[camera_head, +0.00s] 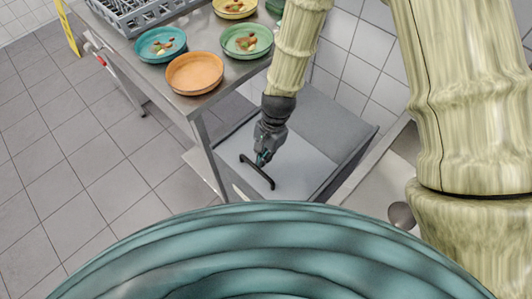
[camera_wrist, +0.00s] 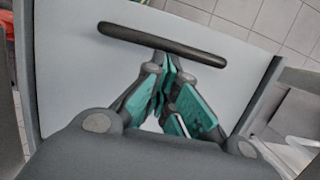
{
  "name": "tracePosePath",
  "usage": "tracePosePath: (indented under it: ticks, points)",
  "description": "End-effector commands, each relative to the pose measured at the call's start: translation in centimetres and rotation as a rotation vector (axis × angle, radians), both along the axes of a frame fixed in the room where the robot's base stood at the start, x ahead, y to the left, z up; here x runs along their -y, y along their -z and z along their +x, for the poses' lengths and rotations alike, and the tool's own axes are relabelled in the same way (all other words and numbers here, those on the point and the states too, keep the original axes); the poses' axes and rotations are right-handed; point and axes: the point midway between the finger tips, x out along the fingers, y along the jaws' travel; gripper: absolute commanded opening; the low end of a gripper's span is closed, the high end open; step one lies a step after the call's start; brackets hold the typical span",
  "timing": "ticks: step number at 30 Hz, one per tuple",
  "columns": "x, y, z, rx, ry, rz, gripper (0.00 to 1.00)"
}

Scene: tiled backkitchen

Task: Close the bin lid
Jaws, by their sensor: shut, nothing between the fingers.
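The bin lid appears to be the light grey panel (camera_head: 301,165) with a black bar handle (camera_head: 261,176), set between darker grey sides below my arm in the head view. How far it stands open is hard to tell. My gripper (camera_head: 262,160) is shut and empty, pointing down close to the handle. In the wrist view the teal fingertips (camera_wrist: 168,64) come together just below the handle bar (camera_wrist: 163,44), in front of the pale panel (camera_wrist: 75,75). Whether they touch the bar or panel cannot be told.
A steel table (camera_head: 205,108) stands left of the bin, holding an orange bowl (camera_head: 194,73), teal and green bowls with food, and a grey dish rack (camera_head: 130,12). A tiled wall is behind. The tiled floor (camera_head: 85,140) at left is clear.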

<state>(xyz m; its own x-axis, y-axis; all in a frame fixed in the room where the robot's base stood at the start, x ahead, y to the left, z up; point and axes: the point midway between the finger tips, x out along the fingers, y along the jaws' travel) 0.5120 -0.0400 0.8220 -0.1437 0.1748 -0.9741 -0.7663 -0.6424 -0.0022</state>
Motion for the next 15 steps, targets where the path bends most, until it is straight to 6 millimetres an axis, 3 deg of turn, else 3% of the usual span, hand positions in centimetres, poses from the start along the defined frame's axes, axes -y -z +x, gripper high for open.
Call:
tracePosePath:
  ticks: [9,15]
  points:
    - [-0.3,0.0,-0.3,-0.007,-0.005,0.003,0.00]
    - [0.9,-0.5,0.5,-0.006,-0.004,0.003,0.00]
